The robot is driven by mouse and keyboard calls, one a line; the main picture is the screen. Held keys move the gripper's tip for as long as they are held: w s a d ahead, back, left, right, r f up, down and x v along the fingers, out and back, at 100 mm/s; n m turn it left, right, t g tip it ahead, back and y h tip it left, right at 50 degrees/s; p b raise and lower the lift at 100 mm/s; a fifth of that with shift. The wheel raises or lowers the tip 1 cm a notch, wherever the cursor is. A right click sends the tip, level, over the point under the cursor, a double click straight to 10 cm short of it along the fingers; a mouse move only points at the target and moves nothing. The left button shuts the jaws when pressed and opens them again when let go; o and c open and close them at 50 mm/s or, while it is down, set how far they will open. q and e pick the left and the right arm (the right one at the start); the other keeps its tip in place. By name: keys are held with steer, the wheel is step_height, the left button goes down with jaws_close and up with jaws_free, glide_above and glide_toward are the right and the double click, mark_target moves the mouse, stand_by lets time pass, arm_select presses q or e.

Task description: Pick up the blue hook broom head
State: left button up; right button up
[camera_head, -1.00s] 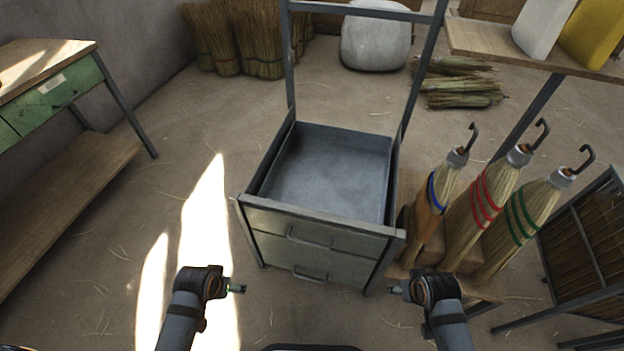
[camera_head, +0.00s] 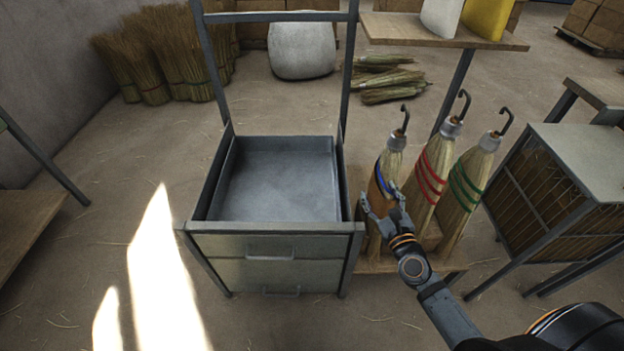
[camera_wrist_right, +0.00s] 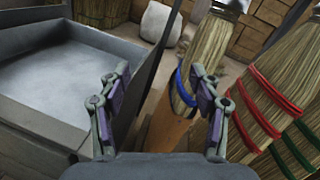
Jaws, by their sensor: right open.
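The blue hook broom head (camera_head: 389,167) stands upright at the left end of a row of three, with a blue band and a dark hook on top. My right gripper (camera_head: 381,203) is open in front of its lower part. In the right wrist view the blue broom head (camera_wrist_right: 184,86) shows between the open fingers (camera_wrist_right: 160,95), nearer the right finger. Whether the fingers touch it is not clear. Its lower end is partly hidden by the gripper. My left gripper is out of view.
A red-banded broom head (camera_head: 429,175) and a green-banded one (camera_head: 466,190) stand close on the right. A metal cart with an open tray (camera_head: 275,229) stands close on the left. A slatted cage (camera_head: 553,200) is farther right.

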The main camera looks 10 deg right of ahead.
mark_target(388, 169)
steer(key=d+f+m+h, duration=0.1)
steer(key=d+m+h, duration=0.3)
steer(key=d+m, duration=0.15)
steer(key=shift+g, duration=0.3)
steer(key=x, duration=0.9)
steer(key=shift+w+a+f, duration=0.2)
steer(key=shift+w+f, duration=0.05)
steer(key=shift+w, duration=0.05)
steer(key=shift+w+y, duration=0.3)
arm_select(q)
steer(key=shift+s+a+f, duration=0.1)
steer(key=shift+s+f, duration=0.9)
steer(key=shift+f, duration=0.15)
arm_select(e)
jaws_close()
steer(key=shift+r, duration=0.1)
